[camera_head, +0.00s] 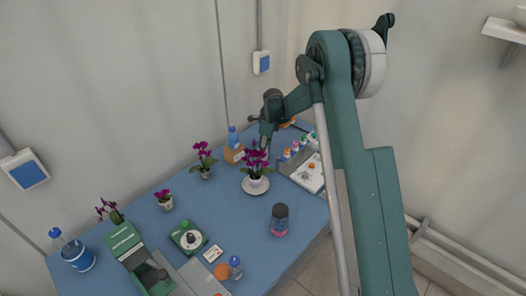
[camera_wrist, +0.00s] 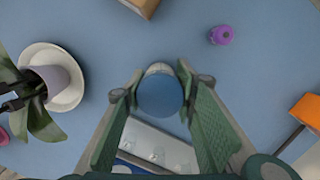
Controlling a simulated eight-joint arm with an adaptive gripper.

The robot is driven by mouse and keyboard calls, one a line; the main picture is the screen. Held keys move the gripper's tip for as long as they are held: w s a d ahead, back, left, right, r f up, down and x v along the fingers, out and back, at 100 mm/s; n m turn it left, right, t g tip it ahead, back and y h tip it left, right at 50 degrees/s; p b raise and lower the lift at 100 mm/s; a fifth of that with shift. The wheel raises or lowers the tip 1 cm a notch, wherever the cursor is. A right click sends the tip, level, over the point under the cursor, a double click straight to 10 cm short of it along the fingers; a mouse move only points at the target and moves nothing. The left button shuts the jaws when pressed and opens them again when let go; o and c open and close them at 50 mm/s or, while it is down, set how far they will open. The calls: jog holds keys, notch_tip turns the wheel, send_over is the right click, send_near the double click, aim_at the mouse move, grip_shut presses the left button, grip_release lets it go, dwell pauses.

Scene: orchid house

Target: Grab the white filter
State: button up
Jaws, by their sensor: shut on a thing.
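My gripper (camera_wrist: 161,90) is over the back right of the table in the head view (camera_head: 267,140). In the wrist view its green fingers are closed on a small round piece (camera_wrist: 160,97) with a flat blue face and a pale, whitish edge showing behind it. Whether this is the white filter I cannot tell for certain. The piece sits between the fingertips; whether it touches the table is unclear. In the head view the gripper and the orchid hide it.
A potted orchid on a white saucer (camera_wrist: 78,95) stands left of my gripper. A pale tray (camera_head: 303,177) and several coloured-cap bottles are close to the right. A purple-capped item (camera_wrist: 221,36) lies beyond. A dark-lidded jar (camera_head: 279,221) stands nearer the front.

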notch_tip(320, 180, up, 10)
jog(key=shift+f, duration=0.1)
dwell(0.4)
